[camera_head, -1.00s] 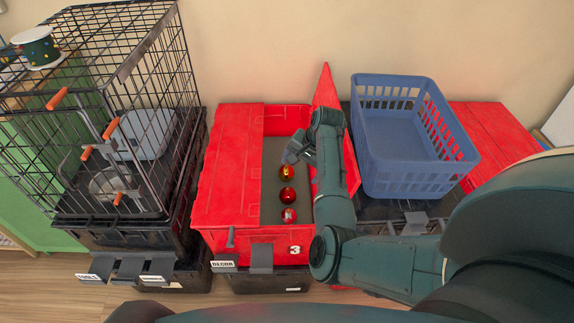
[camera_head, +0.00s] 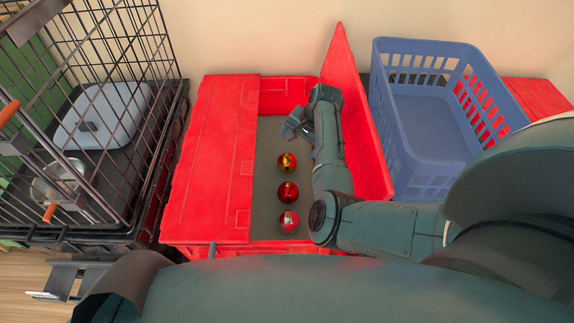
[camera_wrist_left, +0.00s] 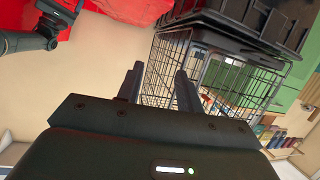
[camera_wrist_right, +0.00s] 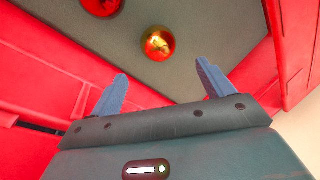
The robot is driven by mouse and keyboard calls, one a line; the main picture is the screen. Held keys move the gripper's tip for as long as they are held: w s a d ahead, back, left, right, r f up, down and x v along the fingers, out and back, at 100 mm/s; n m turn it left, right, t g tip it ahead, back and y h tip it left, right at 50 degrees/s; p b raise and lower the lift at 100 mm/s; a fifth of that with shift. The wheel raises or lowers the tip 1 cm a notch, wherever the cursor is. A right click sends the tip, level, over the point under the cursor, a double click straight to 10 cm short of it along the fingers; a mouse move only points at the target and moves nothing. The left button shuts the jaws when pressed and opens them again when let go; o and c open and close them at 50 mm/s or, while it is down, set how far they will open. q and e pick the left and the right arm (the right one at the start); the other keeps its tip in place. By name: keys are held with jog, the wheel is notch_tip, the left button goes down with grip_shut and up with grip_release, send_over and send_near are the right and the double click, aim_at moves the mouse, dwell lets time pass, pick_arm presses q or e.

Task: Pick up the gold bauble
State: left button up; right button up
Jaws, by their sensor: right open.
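The gold bauble (camera_head: 287,162), shiny with reddish reflections, lies on the grey floor of the open red tote (camera_head: 212,162). It is the farthest of three baubles in a row. My right gripper (camera_head: 290,126) is inside the tote opening, beyond the bauble and apart from it. In the right wrist view the gold bauble (camera_wrist_right: 158,43) lies ahead of the open, empty fingers (camera_wrist_right: 162,72), between their lines. My left gripper (camera_wrist_left: 158,72) shows in the left wrist view with its fingers apart and nothing between them.
A raised red lid flap (camera_head: 358,120) stands on the right beside my right arm. A blue basket (camera_head: 425,180) is farther right. A black wire cage (camera_head: 140,60) stands at left.

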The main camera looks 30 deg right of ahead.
aim_at(291, 158)
jog(key=b+x, duration=0.1)
jog(key=x, duration=0.3)
jog(key=shift+f, duration=0.2)
jog(key=b+x, duration=0.1)
jog(key=x, duration=0.1)
jog(key=b+x, duration=0.2)
jog(key=shift+s+a+f, duration=0.15)
jog(key=shift+a+f, duration=0.1)
jog(key=shift+f, duration=0.35)
pick_arm(q)
jog(key=shift+m+g, duration=0.3)
jog(key=shift+m, duration=0.6)
jog(key=f, duration=0.1)
jog(key=w+d+f, duration=0.1)
jog(key=f, duration=0.1)
jog(key=d+f, duration=0.1)
jog(key=f, duration=0.1)
jog(key=shift+w, duration=0.15)
pick_arm(e)
jog(key=shift+r, duration=0.1)
jog(key=c, duration=0.6)
pick_arm(q)
jog(key=shift+f+h, duration=0.15)
jog(key=shift+h, duration=0.25)
pick_arm(e)
jog(key=c, duration=0.5)
